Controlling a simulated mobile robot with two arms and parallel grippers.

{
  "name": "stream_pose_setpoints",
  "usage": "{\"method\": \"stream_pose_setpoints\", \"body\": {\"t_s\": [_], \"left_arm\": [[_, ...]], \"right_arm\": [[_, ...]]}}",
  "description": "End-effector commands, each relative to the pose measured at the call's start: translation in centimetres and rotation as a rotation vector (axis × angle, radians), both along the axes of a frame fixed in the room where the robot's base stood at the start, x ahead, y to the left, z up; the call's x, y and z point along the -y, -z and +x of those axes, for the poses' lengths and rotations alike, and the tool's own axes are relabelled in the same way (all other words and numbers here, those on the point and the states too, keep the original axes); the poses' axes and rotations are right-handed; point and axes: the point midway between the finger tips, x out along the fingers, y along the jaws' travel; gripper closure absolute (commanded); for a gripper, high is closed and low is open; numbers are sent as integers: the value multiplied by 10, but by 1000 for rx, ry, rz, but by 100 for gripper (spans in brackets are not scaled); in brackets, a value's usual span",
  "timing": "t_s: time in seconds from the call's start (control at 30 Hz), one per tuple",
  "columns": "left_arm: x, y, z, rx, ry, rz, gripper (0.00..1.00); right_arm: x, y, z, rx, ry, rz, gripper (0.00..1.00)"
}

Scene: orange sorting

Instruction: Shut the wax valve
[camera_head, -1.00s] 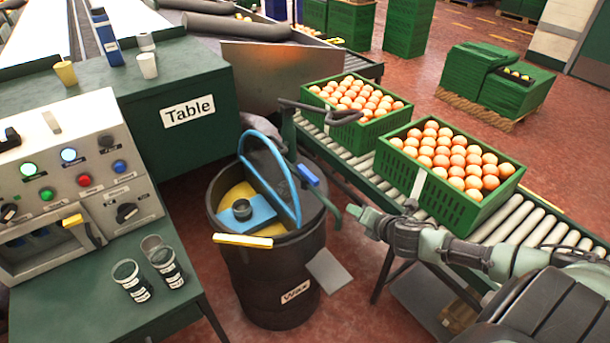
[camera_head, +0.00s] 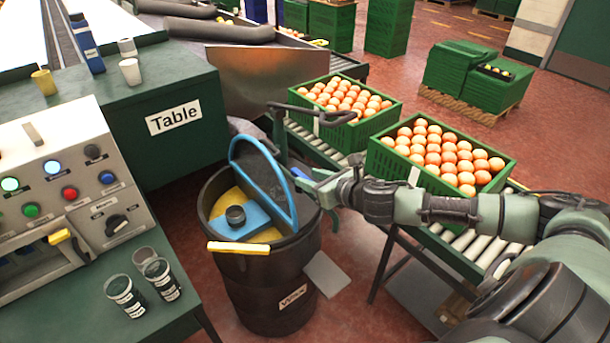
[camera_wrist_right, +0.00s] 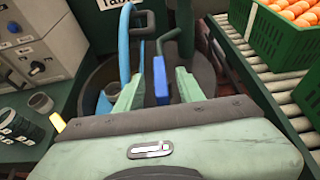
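The wax barrel (camera_head: 262,285) is black and labelled Wax. A dark pipe (camera_head: 279,135) stands at its far right side, with the blue valve handle (camera_head: 300,173) low on it. The handle also shows in the right wrist view (camera_wrist_right: 161,80), long and blue. My right gripper (camera_head: 318,188) reaches in from the right, close to the handle. In the wrist view its two fingers (camera_wrist_right: 158,88) are apart, with the handle showing between them. I cannot tell whether they touch it. My left gripper is not in view.
Green crates of oranges (camera_head: 380,160) stand on the roller conveyor (camera_head: 478,240) at right. A control panel (camera_head: 60,185) and dark cups (camera_head: 160,279) are at left.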

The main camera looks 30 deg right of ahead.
Motion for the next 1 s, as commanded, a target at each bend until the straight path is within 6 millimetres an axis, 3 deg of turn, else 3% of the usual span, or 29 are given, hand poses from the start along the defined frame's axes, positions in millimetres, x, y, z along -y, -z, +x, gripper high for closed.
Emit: {"method": "stream_pose_setpoints", "body": {"t_s": [0.2,0.57,0.73,1.0], "left_arm": [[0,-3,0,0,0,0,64],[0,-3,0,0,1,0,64],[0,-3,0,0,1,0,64],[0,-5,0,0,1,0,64]], "right_arm": [[-2,8,21,2,1,2,62],[-2,11,26,-1,-1,0,62],[-2,11,26,-1,-1,0,100],[-3,10,26,0,8,1,100]]}}
